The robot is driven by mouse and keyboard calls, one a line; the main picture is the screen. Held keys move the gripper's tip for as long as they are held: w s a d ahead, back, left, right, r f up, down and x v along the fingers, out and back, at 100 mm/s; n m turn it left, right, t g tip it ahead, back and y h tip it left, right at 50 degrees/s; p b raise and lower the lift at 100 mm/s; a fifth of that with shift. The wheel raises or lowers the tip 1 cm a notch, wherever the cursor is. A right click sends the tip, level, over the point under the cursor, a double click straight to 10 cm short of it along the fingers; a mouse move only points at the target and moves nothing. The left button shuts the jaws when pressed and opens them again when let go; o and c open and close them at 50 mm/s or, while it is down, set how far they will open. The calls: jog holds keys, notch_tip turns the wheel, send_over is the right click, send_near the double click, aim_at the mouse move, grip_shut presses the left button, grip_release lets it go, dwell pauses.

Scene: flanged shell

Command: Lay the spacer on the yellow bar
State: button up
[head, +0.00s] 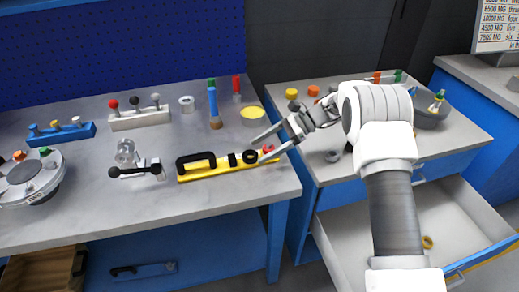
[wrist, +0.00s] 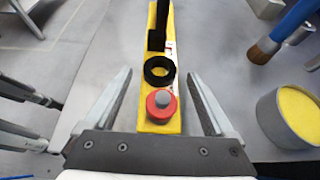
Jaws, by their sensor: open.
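The yellow bar (head: 222,172) lies near the front right of the left bench, with a black handle on it. A black ring (wrist: 159,70), which looks like the spacer, rests on the bar between a black upright piece and a red knob with a grey button (wrist: 162,105). The ring also shows in the head view (head: 250,157). My gripper (head: 259,152) is open at the bar's right end. In the wrist view its fingers (wrist: 160,76) stand on either side of the bar, apart from the ring and knob. I cannot tell its height above the bar.
A yellow-topped round tin (head: 252,116) and a blue-handled brush (head: 213,103) stand behind the bar. A metal clamp with a black lever (head: 137,171) is to its left. An open drawer (head: 335,255) holds a small yellow ring (head: 427,242).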

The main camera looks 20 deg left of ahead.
jog(key=p+v, duration=0.1)
jog(key=v, duration=1)
jog(key=s+d+r+n+t+h, duration=0.1)
jog(key=s+d+r, duration=0.1)
jog(key=r, duration=0.3)
jog(key=s+d+r+n+t+h, duration=0.1)
jog(key=s+d+r+t, duration=0.15)
jog(key=r, duration=0.25)
jog(key=s+d+r+n+t+h, duration=0.2)
jog(key=s+d+r+n+h, duration=0.15)
jog(key=s+d, duration=0.4)
jog(key=s+d+r+n+t+h, duration=0.25)
jog(key=s+d+r, duration=0.2)
jog(key=s, duration=0.55)
jog(key=s+d+f+n+t+h, duration=0.2)
jog(key=s+d, duration=0.3)
jog(key=s, duration=0.5)
jog(key=shift+s+d+n+t, duration=0.2)
jog(key=shift+d+n+t, duration=0.2)
jog(key=shift+n+t, duration=0.5)
